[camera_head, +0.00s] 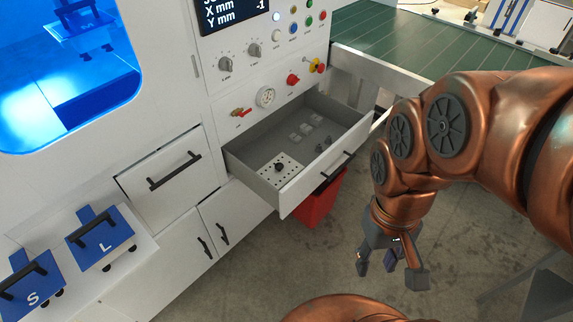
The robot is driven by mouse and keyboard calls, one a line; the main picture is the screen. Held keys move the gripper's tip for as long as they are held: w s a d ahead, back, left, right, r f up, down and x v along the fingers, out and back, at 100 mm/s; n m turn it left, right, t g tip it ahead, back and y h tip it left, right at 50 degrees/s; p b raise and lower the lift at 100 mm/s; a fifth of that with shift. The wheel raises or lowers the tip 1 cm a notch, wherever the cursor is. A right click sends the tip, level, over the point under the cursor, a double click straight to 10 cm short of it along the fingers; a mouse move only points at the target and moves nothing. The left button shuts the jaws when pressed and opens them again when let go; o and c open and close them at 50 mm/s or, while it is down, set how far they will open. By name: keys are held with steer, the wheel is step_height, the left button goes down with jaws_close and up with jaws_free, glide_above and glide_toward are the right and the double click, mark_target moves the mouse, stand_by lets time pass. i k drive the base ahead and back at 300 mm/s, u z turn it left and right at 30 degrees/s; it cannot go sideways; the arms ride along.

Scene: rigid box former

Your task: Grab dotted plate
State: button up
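The dotted plate (281,171) is a white square with dark dots and a dark knob in its middle. It lies in the near left part of the open grey drawer (249,159). My gripper (392,279) hangs to the right of the drawer front, apart from it, with its fingers spread.
The drawer front (318,172) carries a black handle. Several small clear and dark pieces lie deeper in the drawer. A red bin (319,203) stands below it. Blue plates marked S (33,299) and L (105,244) lie at the left. Floor around my gripper looks clear.

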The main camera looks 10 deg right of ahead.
mark_target(278, 172)
steer(key=z, duration=1.65)
steer(key=i, duration=1.25)
steer(key=u, duration=3.75)
